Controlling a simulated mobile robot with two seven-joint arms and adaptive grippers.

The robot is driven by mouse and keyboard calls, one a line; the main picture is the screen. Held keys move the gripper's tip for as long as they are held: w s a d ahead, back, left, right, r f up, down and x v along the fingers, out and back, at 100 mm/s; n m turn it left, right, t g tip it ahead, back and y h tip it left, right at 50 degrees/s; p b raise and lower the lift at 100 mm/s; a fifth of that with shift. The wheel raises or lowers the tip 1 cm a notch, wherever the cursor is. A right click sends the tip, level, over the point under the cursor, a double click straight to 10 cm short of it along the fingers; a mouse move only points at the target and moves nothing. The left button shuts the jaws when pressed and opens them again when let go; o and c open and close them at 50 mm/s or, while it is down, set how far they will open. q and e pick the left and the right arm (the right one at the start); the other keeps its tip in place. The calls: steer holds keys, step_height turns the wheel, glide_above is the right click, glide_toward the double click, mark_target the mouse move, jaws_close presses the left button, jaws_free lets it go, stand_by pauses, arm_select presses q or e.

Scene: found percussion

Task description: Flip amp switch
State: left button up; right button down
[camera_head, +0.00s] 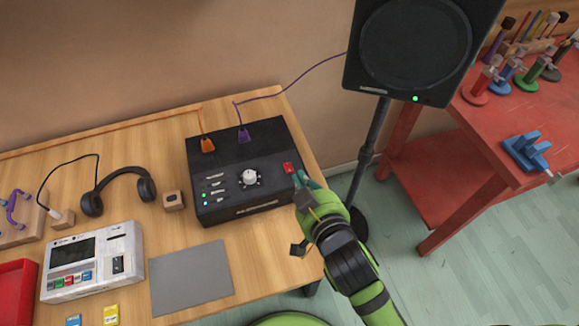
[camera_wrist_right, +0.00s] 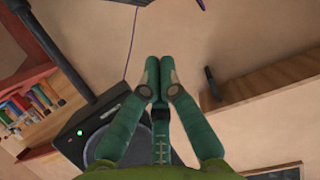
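The amp (camera_head: 215,155) is a black box on the wooden table in the head view, with a white knob (camera_head: 250,178) and small lit indicators on its top. A red switch (camera_head: 288,168) sits near the amp's right edge. My right gripper (camera_head: 300,180) is at that edge, with its green fingertips very close to the switch. I cannot tell whether they touch it. In the right wrist view the two fingers (camera_wrist_right: 158,68) are together with nothing visible between them. The switch is not visible there. My left gripper is in neither view.
A speaker (camera_head: 415,45) on a stand rises behind the table's right end. A red bench (camera_head: 480,130) with clamps stands farther right. Headphones (camera_head: 122,180), a white device (camera_head: 92,262) and a grey mat (camera_head: 190,280) lie left of my right arm.

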steer(key=p, duration=0.2)
glide_above(289, 178)
steer(key=f, duration=0.3)
steer(key=shift+w, duration=0.35)
steer(key=f, duration=0.3)
steer(key=shift+s, duration=0.2)
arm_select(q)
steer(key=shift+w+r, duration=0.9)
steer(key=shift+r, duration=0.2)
arm_select(e)
steer(key=shift+s+f, duration=0.15)
steer(key=shift+f, duration=0.5)
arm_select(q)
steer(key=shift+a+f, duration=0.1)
